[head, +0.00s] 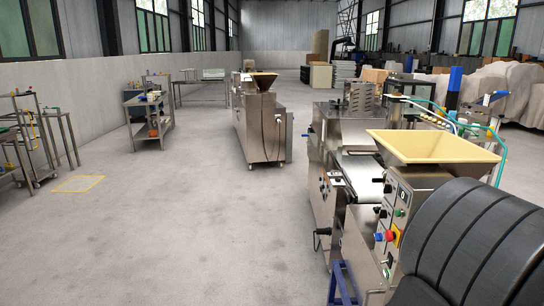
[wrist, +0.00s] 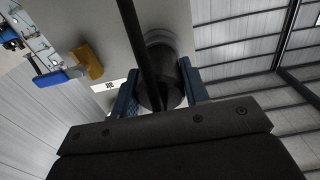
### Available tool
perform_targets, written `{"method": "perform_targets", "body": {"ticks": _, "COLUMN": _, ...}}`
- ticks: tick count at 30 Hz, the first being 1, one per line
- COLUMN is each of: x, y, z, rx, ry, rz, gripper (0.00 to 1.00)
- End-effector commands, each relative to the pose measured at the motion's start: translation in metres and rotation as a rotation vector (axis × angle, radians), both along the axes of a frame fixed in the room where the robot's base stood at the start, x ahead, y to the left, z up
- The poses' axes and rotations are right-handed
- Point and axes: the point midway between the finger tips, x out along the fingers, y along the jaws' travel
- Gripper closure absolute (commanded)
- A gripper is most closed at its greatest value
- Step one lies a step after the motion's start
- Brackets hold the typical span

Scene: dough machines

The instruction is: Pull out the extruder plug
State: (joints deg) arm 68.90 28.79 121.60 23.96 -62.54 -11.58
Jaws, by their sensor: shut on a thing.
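My gripper (wrist: 158,90) shows in the wrist view, with a blue finger on each side of a dark round plug (wrist: 174,92). It is shut on this plug. A paler rounded end of the plug points away from me, towards a plain grey-beige surface. A black cord or rod (wrist: 142,40) runs across the front of the plug. I cannot tell whether the plug is seated in a socket. In the head view the steel dough machine (head: 335,150) with a tan hopper (head: 433,145) stands at the right. My gripper and the held plug are not visible there.
A conveyor (head: 362,172) lies beside the hopper. My dark arm fills the lower right. The floor (head: 190,230) at left is open. A second machine (head: 260,125) stands further back.

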Motion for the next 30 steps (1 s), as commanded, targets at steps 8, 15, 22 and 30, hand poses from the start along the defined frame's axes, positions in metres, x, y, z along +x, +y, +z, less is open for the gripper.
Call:
{"method": "perform_targets", "body": {"ticks": 8, "x": 0.0001, "y": 0.0004, "z": 0.0003, "rx": -0.001, "ry": 0.0, "rz": 0.0, "gripper": 0.86}}
{"method": "perform_targets", "body": {"ticks": 15, "x": 0.0002, "y": 0.0036, "z": 0.0004, "rx": -0.001, "ry": 0.0, "rz": 0.0, "gripper": 0.86}}
{"method": "perform_targets", "body": {"ticks": 22, "x": 0.0003, "y": 0.0061, "z": 0.0006, "rx": -0.002, "ry": -0.001, "rz": 0.0, "gripper": 0.86}}
{"method": "perform_targets", "body": {"ticks": 30, "x": 0.0004, "y": 0.0074, "z": 0.0005, "rx": -0.001, "ry": 0.0, "rz": 0.0, "gripper": 0.86}}
